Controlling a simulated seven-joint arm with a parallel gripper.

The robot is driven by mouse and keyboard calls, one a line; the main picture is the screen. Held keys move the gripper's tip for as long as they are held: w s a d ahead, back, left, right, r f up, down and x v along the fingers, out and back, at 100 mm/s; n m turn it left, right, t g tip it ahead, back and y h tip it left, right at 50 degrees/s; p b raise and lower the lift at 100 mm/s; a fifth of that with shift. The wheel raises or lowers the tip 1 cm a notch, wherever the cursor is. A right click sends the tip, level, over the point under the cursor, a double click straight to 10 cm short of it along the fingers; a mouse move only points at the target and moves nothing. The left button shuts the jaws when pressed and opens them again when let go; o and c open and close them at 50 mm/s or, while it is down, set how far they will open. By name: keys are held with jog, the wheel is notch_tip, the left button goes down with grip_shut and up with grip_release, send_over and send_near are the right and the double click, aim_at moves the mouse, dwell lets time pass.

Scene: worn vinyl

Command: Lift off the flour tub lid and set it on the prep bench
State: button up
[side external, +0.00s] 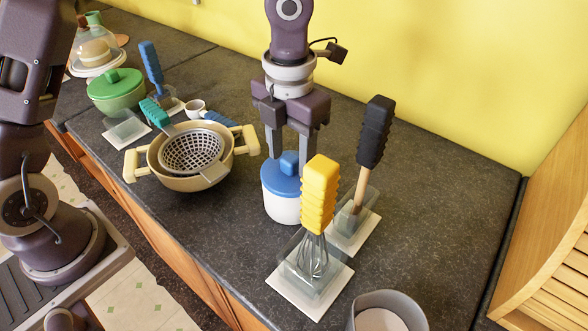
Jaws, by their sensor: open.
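The flour tub (281,210) is a white round tub standing on the dark speckled prep bench (400,215). Its blue lid (272,180) sits on top, with a blocky blue knob (289,161). My gripper (290,155) points down from above, open. Its two fingers come down on either side of the knob in this view. I cannot tell whether either finger touches the knob. The tub's right side is partly hidden behind the yellow whisk handle.
A yellow-handled whisk (318,195) and a black-handled tool (374,135) stand upright in holders close to the tub's right. A pot with a colander (192,152) stands left. A grey bowl (388,312) is in front. Bench to the right is clear.

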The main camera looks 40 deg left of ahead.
aim_at(291, 157)
grip_shut()
jog(key=shift+r, duration=0.4)
dwell(0.5)
jog(key=shift+r, duration=2)
notch_tip(291, 157, up, 5)
jog(key=s+d, duration=0.1)
jog(key=s, duration=1.3)
notch_tip(291, 157, down, 12)
jog(key=shift+w, duration=0.15)
jog(key=shift+d+r, duration=0.1)
